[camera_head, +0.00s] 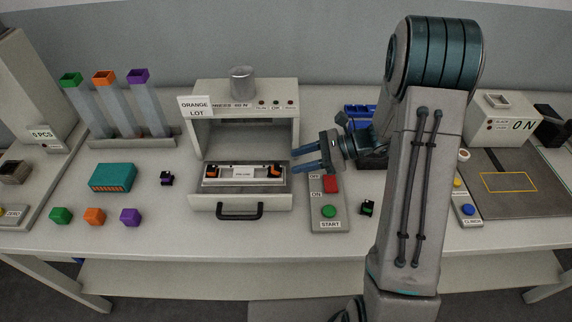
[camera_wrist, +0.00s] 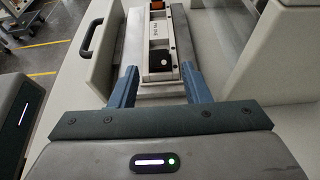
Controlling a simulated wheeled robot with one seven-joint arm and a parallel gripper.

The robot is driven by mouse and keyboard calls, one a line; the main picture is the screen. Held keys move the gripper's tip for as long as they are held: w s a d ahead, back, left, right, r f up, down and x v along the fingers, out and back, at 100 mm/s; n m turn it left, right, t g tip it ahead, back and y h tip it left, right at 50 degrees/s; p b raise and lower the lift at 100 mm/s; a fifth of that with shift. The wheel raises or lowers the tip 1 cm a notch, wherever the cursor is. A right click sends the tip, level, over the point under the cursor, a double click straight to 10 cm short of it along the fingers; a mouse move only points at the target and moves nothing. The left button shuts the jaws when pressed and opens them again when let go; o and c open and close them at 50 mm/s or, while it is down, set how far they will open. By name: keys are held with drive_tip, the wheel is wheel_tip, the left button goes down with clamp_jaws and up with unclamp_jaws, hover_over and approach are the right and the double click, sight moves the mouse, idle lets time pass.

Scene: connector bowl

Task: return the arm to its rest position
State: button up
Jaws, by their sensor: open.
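My gripper (camera_head: 307,158) is at the right front of the press machine (camera_head: 245,98), its blue fingers pointing left toward the open drawer (camera_head: 240,201). In the wrist view the gripper (camera_wrist: 158,80) is open, with a finger on each side and nothing held between them. In the wrist view the near end of the fixture (camera_wrist: 160,30) lies just beyond the fingertips. I cannot tell whether the fingers touch it. My arm covers part of the bench behind it.
A control box (camera_head: 329,222) with red and green buttons stands just below my gripper. Blue bins (camera_head: 359,114) stand behind my wrist. A teal block (camera_head: 113,177) and coloured cubes (camera_head: 95,216) lie at left. A machine with a dark plate (camera_head: 520,192) stands at right.

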drive_tip(key=v, duration=0.6)
drive_tip(key=s+d+r+n+t+h, duration=0.1)
drive_tip(key=s+r+n+h, duration=0.3)
drive_tip(key=s+n, duration=0.5)
drive_tip(key=s+d+r+n+t+h, duration=0.1)
drive_tip(key=s+r+n+h, duration=0.3)
drive_tip(key=s+n+h, duration=0.5)
drive_tip(key=shift+s+d+r+t, duration=0.3)
drive_tip(key=shift+s+d+r, duration=0.1)
drive_tip(key=shift+d, duration=0.05)
drive_tip(key=shift+c, duration=0.6)
drive_tip(key=shift+s, duration=0.1)
